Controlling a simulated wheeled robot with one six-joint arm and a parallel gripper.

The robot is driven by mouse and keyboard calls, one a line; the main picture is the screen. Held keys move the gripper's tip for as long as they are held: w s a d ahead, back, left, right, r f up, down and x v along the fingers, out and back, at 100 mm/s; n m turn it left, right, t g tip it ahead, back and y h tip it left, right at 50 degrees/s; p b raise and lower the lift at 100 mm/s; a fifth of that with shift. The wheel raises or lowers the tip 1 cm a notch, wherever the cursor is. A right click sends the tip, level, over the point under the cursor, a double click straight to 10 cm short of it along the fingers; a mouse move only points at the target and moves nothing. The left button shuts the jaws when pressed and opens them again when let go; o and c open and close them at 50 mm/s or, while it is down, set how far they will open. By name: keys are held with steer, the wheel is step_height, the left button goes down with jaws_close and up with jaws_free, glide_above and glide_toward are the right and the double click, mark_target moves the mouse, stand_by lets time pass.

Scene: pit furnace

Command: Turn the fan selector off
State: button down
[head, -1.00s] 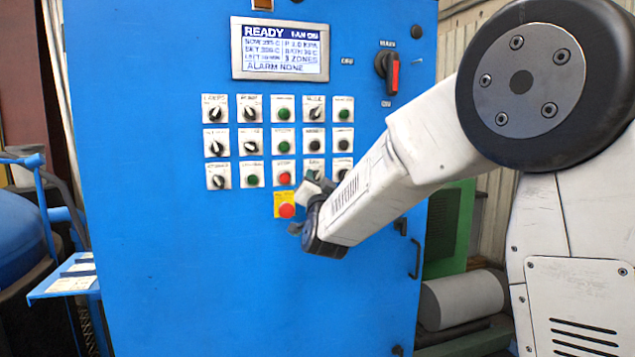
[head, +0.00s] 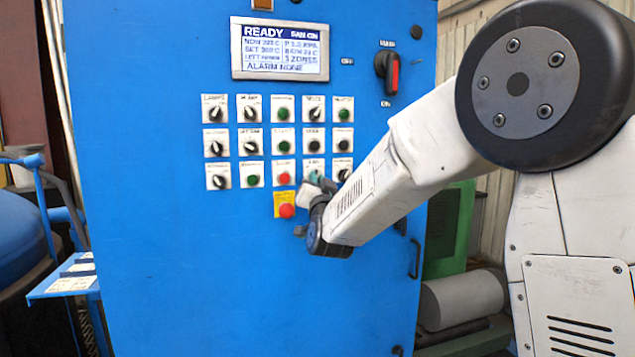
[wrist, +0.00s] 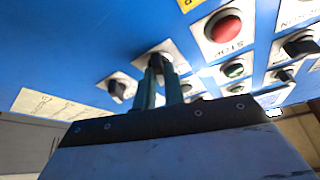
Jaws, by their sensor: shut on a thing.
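The fan selector (wrist: 157,57) is a black knob on a white plate, mostly covered by my fingers in the wrist view. My gripper (wrist: 161,72) has two dark green fingers closed on this knob. In the head view my gripper (head: 317,180) is at the bottom row of controls, just right of the red stop button (head: 284,179), and hides the knob. The knob's exact angle cannot be made out.
The blue cabinet panel (head: 180,270) carries several close-set buttons and selectors. A red emergency button (head: 286,211) on a yellow plate sits just below left of my gripper. Another selector (wrist: 118,88) is close beside my fingers. A main switch (head: 390,72) is at upper right.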

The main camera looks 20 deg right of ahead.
steer(key=n+y, duration=0.2)
steer(key=n, duration=0.3)
steer(key=n+y, duration=0.3)
steer(key=n, duration=0.2)
steer(key=n+y, duration=0.2)
steer(key=n, duration=0.3)
steer(key=shift+d+g+y, duration=0.25)
steer(key=shift+g+y, duration=0.05)
steer(key=shift+n, duration=0.3)
steer(key=c, duration=1.5)
jaws_free()
steer(key=shift+s, duration=0.1)
steer(key=v, duration=0.7)
steer(key=shift+s+d+f, duration=0.1)
steer(key=shift+s+f, duration=0.1)
steer(key=shift+s, duration=0.1)
